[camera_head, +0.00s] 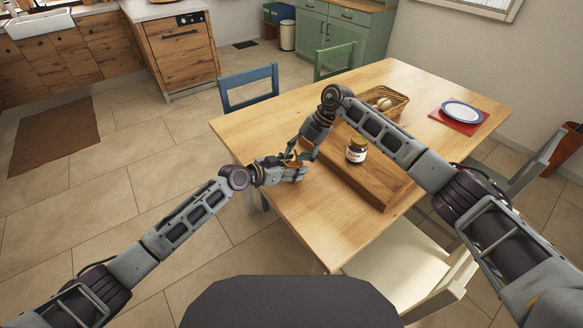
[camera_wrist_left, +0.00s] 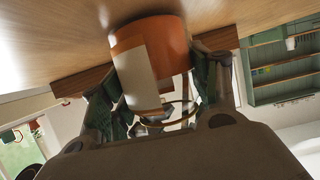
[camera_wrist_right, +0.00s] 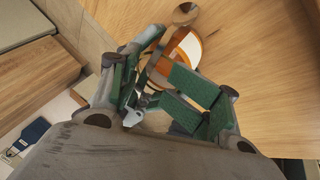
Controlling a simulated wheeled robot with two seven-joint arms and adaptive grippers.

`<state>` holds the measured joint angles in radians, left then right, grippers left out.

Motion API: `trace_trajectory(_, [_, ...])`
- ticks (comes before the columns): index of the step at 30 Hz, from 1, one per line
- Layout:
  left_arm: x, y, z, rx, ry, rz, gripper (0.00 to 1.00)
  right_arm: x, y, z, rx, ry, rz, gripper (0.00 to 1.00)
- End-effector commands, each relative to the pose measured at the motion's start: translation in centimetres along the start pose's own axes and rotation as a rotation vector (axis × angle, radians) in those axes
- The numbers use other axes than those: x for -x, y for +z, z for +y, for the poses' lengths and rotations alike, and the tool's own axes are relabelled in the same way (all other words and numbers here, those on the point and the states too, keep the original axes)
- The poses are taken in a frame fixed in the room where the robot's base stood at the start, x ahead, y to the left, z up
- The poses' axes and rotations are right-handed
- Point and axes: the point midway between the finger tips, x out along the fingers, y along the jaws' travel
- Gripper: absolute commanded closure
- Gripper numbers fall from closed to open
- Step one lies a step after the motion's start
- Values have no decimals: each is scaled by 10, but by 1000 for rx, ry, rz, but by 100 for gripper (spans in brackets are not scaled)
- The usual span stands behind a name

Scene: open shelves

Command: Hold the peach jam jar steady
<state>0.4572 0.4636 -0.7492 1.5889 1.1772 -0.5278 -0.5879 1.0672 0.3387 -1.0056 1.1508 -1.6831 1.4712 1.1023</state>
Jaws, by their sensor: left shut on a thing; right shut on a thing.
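The peach jam jar (camera_head: 292,156), orange with a pale label, is between my two grippers over the table's near left edge. The left wrist view shows the orange jar (camera_wrist_left: 176,42) large between the green-padded fingers of my left gripper (camera_wrist_left: 160,95), which is shut on it. My left gripper also shows in the head view (camera_head: 290,172).
A dark jar (camera_head: 356,149) stands upright on a wooden board (camera_head: 372,183) on the table (camera_head: 290,104). A basket with eggs (camera_head: 385,100) and a plate (camera_head: 461,112) on a red mat stand farther back. A blue chair (camera_head: 249,88) is at the left side.

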Motion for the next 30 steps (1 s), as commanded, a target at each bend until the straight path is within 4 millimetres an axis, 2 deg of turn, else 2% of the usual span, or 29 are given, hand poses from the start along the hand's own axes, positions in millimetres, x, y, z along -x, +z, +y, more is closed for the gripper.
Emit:
trace_trajectory(1, [2,7,-9,3,-15,-10,76,6,4,-8,-8,-13,-2,68])
trace_trajectory(4, [3,8,-11,4,-17,-13,76,18,2,-5,-5,-9,-3,68])
trace_trajectory(16, [1,11,-4,7,-6,-19,76,63,-4,4,7,11,-7,68])
trace_trajectory(21, [1,12,-3,7,-3,-20,76,70,-5,5,9,13,-7,68])
trace_trajectory(30, [0,13,-1,8,0,-22,76,71,-5,5,10,15,-7,68])
